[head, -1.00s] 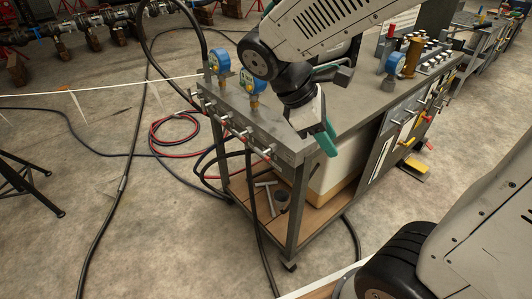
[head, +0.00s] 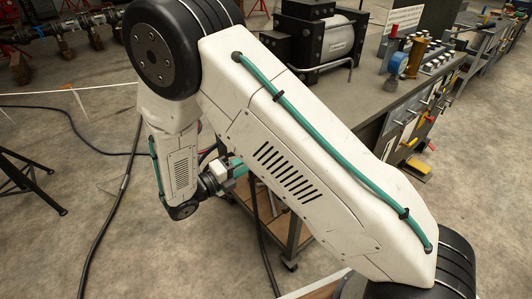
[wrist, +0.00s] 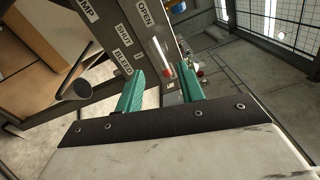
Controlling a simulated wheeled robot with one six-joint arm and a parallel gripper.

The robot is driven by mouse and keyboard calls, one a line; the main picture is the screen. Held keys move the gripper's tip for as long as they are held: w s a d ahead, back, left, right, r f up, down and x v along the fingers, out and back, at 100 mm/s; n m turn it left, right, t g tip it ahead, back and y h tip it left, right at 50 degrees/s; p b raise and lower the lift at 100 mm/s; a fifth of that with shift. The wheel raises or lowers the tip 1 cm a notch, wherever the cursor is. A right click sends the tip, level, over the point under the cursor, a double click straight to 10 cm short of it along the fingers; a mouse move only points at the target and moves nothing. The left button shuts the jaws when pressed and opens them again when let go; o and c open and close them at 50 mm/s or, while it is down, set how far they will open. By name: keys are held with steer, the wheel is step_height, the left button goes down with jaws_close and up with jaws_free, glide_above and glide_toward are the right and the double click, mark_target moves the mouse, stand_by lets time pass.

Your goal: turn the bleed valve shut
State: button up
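In the wrist view, a dark panel carries the labels BLEED (wrist: 122,62), SHUT (wrist: 124,36) and OPEN (wrist: 145,13). A pale, narrow lever-like part with a red end (wrist: 168,72) shows beside them, just beyond my fingertips; it appears to be the bleed valve's handle, but its exact angle is hard to tell. My gripper (wrist: 161,70) is open, its two teal fingers apart and reaching toward this part. I cannot tell whether either finger touches it. In the head view my gripper (head: 234,168) is at the cart's front side, and my arm hides the valve.
More fittings lie beyond the right finger. In the head view, the cart's top (head: 372,95) holds a black-ended pump unit (head: 340,42). Hoses hang and lie near the cart; a black tripod (head: 28,180) stands left.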

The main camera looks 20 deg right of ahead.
steer(key=x, duration=0.7)
steer(key=shift+d, duration=0.25)
